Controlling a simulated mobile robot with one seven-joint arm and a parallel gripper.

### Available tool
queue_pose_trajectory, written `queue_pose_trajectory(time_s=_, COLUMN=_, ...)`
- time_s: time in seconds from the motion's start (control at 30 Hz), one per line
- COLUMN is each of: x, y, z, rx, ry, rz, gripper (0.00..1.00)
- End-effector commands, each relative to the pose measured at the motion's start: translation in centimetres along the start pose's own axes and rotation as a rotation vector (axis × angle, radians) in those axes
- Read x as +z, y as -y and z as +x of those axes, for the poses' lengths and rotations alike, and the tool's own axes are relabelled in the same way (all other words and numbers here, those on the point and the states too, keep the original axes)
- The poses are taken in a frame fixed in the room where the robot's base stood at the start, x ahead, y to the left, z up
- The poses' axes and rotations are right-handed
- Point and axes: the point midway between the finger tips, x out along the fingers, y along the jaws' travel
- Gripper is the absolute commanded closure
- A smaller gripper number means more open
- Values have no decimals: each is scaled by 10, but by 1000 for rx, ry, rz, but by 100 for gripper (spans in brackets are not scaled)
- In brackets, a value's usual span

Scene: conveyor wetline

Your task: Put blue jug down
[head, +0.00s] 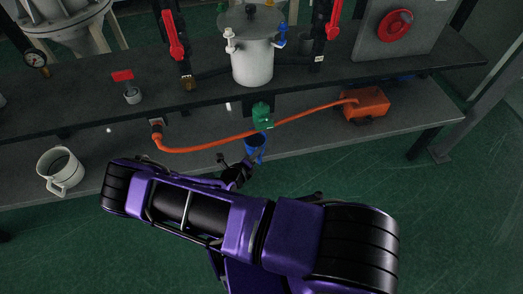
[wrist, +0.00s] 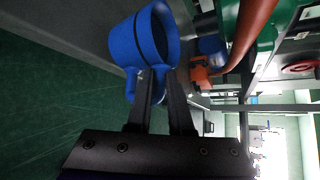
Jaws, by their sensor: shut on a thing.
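The blue jug (head: 254,146) is at the front edge of the lower shelf (head: 330,140), just below a green valve (head: 262,115). In the wrist view the blue jug (wrist: 128,45) is at the fingertips, with its open mouth to the right. My gripper (wrist: 160,88) is shut on the jug at its handle side. In the head view my gripper (head: 247,166) is just below the jug and partly hidden by my purple arm. I cannot tell whether the jug's base touches the shelf.
An orange hose (head: 205,145) runs from a fitting at the left to an orange box (head: 366,103) at the right. A white jug (head: 60,172) stands at the left of the lower shelf. A metal pot (head: 252,55) stands on the upper shelf. The shelf right of the blue jug has bare room.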

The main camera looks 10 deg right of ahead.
Motion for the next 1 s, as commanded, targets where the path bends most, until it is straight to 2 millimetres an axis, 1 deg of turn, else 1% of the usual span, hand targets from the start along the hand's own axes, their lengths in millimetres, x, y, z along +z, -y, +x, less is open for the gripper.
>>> queue_pose_trajectory(time_s=0.03, x=1, y=4, z=10, rx=-3, ry=0, rz=1, gripper=100)
queue_pose_trajectory(time_s=0.1, x=3, y=8, z=19, rx=-2, ry=0, rz=1, gripper=100)
queue_pose_trajectory(time_s=0.33, x=7, y=13, z=34, rx=-2, ry=1, rz=2, gripper=100)
queue_pose_trajectory(time_s=0.4, x=7, y=16, z=42, rx=-2, ry=0, rz=1, gripper=100)
queue_pose_trajectory(time_s=0.5, x=-1, y=-2, z=50, rx=1, ry=0, rz=-1, gripper=100)
queue_pose_trajectory(time_s=0.6, x=-6, y=-12, z=55, rx=0, ry=1, rz=0, gripper=100)
queue_pose_trajectory(time_s=0.87, x=-6, y=-13, z=55, rx=-1, ry=0, rz=1, gripper=100)
queue_pose_trajectory(time_s=1.0, x=-8, y=-17, z=56, rx=-1, ry=0, rz=1, gripper=100)
